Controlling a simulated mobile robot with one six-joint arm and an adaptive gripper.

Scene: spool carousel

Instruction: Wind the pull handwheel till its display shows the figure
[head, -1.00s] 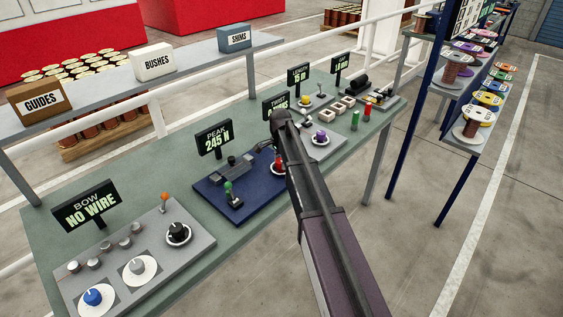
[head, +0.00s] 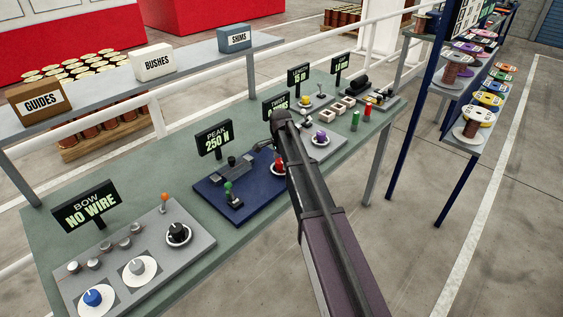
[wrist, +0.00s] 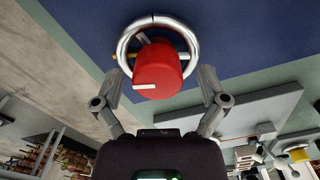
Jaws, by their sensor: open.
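The handwheel is a red knob (wrist: 158,68) with a white pointer mark, in front of a shiny metal ring (wrist: 124,44) on a blue plate, in the wrist view. The white mark points left. In the head view the red knob (head: 279,167) shows partly behind my arm. My gripper (wrist: 161,84) is open, with one finger on each side of the knob; I cannot tell whether they touch it. The black PEAK display (head: 214,139) above the blue plate (head: 207,192) reads 250 N.
A grey panel (head: 190,252) with dials and a BOW display (head: 85,207) reading NO WIRE is at left. The TWIST display (head: 274,105) is partly hidden by my arm. Open floor lies in front of the bench.

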